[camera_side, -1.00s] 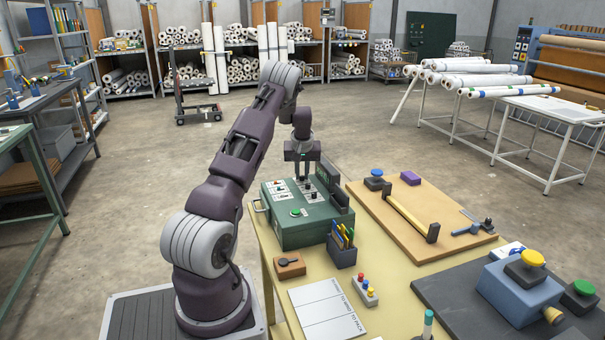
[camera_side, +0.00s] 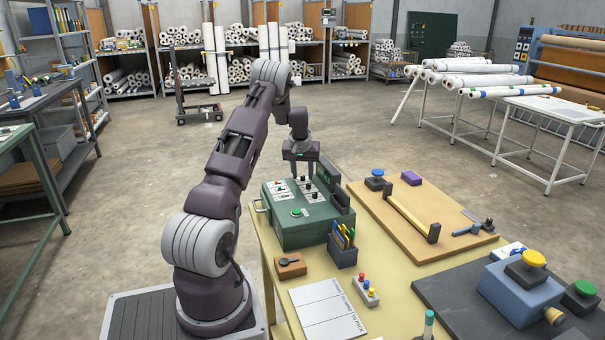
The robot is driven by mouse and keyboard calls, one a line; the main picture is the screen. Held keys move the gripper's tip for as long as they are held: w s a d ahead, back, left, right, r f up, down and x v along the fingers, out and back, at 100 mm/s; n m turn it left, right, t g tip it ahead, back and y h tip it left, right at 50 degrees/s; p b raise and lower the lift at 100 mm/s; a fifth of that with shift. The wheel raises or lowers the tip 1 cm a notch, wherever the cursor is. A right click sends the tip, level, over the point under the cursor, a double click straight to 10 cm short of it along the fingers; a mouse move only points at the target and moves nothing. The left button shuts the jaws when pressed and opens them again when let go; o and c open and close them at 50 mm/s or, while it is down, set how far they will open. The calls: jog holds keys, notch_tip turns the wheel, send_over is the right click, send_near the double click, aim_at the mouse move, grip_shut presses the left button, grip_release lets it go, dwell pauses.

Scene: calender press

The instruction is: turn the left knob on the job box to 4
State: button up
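The job box (camera_side: 303,226) is a green case at the far left of the yellow table. Its top carries pale panels with small dark knobs (camera_side: 303,181), a green button (camera_side: 296,212) and a raised dark part along the right side. The knobs are small, and I cannot read the numbers or the left knob's setting. My gripper (camera_side: 302,172) points down over the back part of the box top. Its fingers are thin and appear apart, with no object seen between them. I cannot tell whether they touch a knob.
A pen holder (camera_side: 342,252) stands close to the box's front right. A small wooden block with a dark knob (camera_side: 290,265) lies in front. Space above the box front is clear.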

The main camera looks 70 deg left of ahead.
aim_at(302, 186)
jog(key=v, duration=0.6)
jog(key=shift+d+r, duration=0.1)
jog(key=shift+r, duration=0.3)
jog(key=shift+s+d+r, duration=0.1)
jog(key=shift+r, duration=0.05)
